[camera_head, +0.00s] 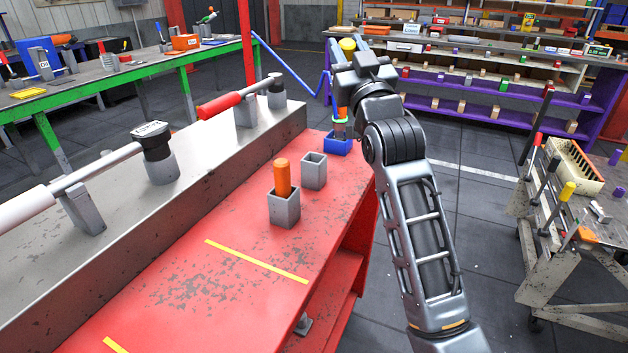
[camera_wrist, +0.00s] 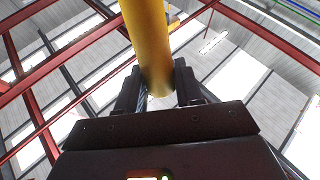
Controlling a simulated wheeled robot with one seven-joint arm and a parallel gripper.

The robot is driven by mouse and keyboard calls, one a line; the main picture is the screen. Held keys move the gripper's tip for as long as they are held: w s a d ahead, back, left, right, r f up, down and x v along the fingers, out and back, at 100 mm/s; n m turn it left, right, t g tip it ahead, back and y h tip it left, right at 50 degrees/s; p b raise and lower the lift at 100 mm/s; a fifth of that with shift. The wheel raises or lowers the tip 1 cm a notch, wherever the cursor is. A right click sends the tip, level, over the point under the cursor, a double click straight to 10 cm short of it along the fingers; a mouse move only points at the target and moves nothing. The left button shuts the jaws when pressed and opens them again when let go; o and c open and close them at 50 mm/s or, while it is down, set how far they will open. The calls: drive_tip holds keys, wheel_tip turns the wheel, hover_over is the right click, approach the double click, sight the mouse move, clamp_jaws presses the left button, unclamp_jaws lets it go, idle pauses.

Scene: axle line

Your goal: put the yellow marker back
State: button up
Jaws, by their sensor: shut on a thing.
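The yellow marker (camera_wrist: 147,40) is a smooth yellow cylinder between the two dark fingers of my gripper (camera_wrist: 160,82) in the wrist view. My gripper is shut on its near end, and the far end runs out of the top of the picture. In the head view my gripper (camera_head: 348,56) is raised above the far end of the red bench, and a rounded yellow part of the marker (camera_head: 347,44) shows at it. A grey square holder (camera_head: 313,170) on the red bench looks empty. Another grey holder (camera_head: 284,208) has an orange cylinder (camera_head: 282,177) upright in it.
A blue holder (camera_head: 337,146) with an orange and green piece above it stands at the red bench's (camera_head: 230,300) far end, beside my arm. A grey raised ledge (camera_head: 200,160) with a long shaft runs along the left. A tool cart (camera_head: 560,250) stands right; floor lies between.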

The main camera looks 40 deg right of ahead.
drive_tip(key=w+f+g+y+p, duration=0.1)
drive_tip(key=w+f+g+y, duration=0.1)
drive_tip(key=f, duration=0.7)
drive_tip(key=w+a+f+g+y+p, duration=0.1)
drive_tip(key=w+f, duration=0.4)
drive_tip(key=f, duration=0.5)
drive_tip(key=shift+m+g+y+p, duration=0.4)
drive_tip(key=shift+g+p, duration=0.05)
drive_tip(key=shift+g, duration=0.05)
drive_tip(key=o, duration=1)
drive_tip(key=shift+r, duration=0.1)
drive_tip(key=shift+o, duration=0.2)
drive_tip(key=b+v, duration=0.1)
drive_tip(key=v, duration=1.1)
drive_tip(key=shift+b, duration=0.3)
drive_tip(key=shift+a, duration=0.1)
